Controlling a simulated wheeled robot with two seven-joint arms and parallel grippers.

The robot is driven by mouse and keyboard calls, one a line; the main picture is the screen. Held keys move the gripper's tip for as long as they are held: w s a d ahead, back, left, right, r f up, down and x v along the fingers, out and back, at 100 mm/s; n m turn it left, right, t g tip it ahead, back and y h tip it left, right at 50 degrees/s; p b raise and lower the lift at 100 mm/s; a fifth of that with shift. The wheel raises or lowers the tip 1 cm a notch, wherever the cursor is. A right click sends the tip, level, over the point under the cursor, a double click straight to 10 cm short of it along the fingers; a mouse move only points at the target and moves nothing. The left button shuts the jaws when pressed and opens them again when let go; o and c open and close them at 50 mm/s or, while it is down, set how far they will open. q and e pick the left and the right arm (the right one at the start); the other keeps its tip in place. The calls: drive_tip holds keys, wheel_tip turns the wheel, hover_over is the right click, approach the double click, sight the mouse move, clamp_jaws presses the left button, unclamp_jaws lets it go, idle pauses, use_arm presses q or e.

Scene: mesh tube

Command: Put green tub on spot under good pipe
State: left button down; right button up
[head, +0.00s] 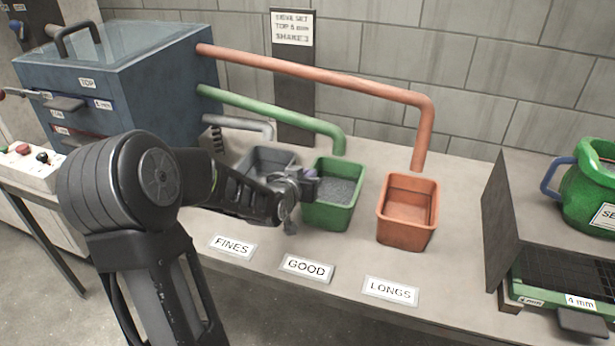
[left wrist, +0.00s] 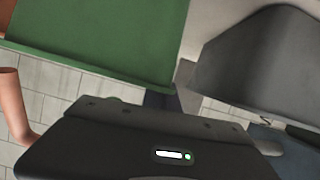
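The green tub (head: 325,215) stands on the bench, filled with dark grey grains, behind the GOOD label (head: 306,268). The green pipe (head: 290,114) ends just above the tub's back edge. My left gripper (head: 303,186) is at the tub's left wall, by the rim; I cannot tell whether its fingers are shut on it. In the left wrist view the green tub (left wrist: 100,40) fills the upper left, close to the gripper body, and the fingertips are not clear. The spot under the tub is hidden. My right gripper is not in view.
A grey tub (head: 262,161) stands close on the left, partly behind my arm. An orange tub (head: 407,232) stands to the right under the orange pipe (head: 320,72). A blue sieve machine (head: 130,60) is at the back left. The bench front is clear except for labels.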

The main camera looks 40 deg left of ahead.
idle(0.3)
use_arm(q)
drive_tip(key=c, duration=1.6)
unclamp_jaws()
drive_tip(key=shift+o, duration=0.2)
drive_tip(key=v, duration=0.8)
drive_tip(key=shift+w, duration=0.1)
